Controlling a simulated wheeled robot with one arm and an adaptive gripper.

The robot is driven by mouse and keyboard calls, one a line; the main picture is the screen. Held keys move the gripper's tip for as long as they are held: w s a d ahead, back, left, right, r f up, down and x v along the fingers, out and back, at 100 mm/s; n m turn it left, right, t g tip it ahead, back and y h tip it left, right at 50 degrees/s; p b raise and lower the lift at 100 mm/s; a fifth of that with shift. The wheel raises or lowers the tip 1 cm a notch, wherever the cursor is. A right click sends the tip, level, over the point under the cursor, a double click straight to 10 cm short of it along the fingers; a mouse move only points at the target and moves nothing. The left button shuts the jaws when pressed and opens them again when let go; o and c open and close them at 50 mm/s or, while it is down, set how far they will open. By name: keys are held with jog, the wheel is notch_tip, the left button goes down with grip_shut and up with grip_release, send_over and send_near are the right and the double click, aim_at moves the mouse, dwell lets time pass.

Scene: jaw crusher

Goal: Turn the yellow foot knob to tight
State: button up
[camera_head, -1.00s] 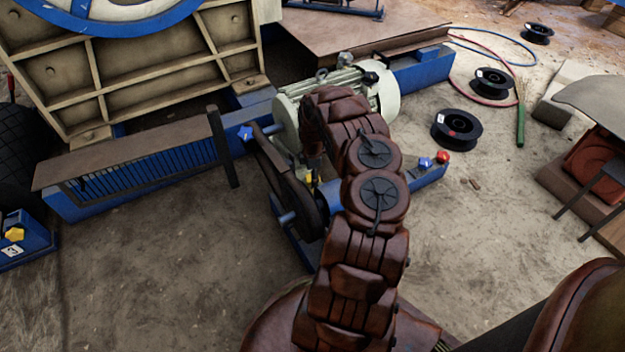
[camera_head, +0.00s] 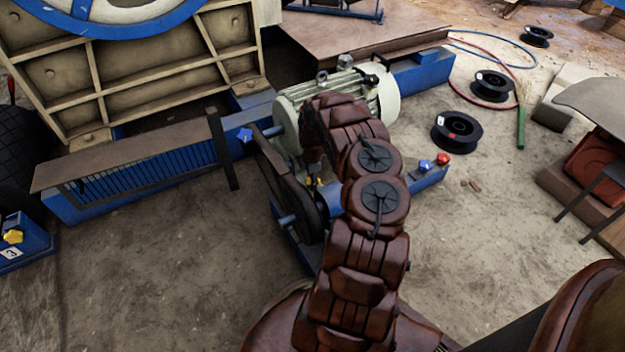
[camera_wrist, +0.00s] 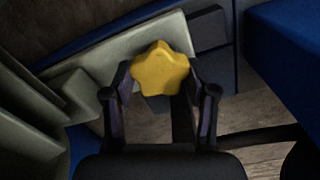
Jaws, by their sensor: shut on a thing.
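The yellow foot knob (camera_wrist: 160,70) is star-shaped and sits in the upper middle of the wrist view. My gripper (camera_wrist: 161,80) has one dark finger on each side of it and is shut on the knob. The knob's lower part and stem are hidden or too dark to make out. In the head view, only a small yellow patch (camera_head: 310,181) shows beside my gripper, below the pale motor (camera_head: 384,92). My arm covers much of that spot. No mark for tight or loose can be read.
Blue (camera_head: 426,163) and red (camera_head: 443,159) knobs sit on the blue rail right of my arm. A belt guard (camera_head: 283,185) stands close on the left. Another yellow knob (camera_head: 13,236) is on a blue box at far left. Black spools (camera_head: 456,132) lie on the floor right.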

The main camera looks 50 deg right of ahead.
jog(key=shift+r+m+p, duration=0.1)
jog(key=shift+m+p, duration=0.25)
jog(key=shift+m, duration=0.05)
jog(key=m+p, duration=0.2)
jog(key=shift+m, duration=0.4)
jog(key=m+p, duration=0.2)
jog(key=m, duration=0.1)
jog(key=shift+m, duration=0.4)
jog(key=m+p, duration=0.1)
jog(key=m, duration=0.1)
jog(key=shift+m, duration=0.3)
jog(key=m+p, duration=0.2)
jog(key=m, duration=0.2)
jog(key=shift+s+m, duration=0.1)
jog(key=shift+m, duration=0.2)
jog(key=shift+m+p, duration=0.4)
jog(key=shift+m, duration=0.8)
jog(key=shift+m+p, duration=0.4)
jog(key=shift+m, duration=1)
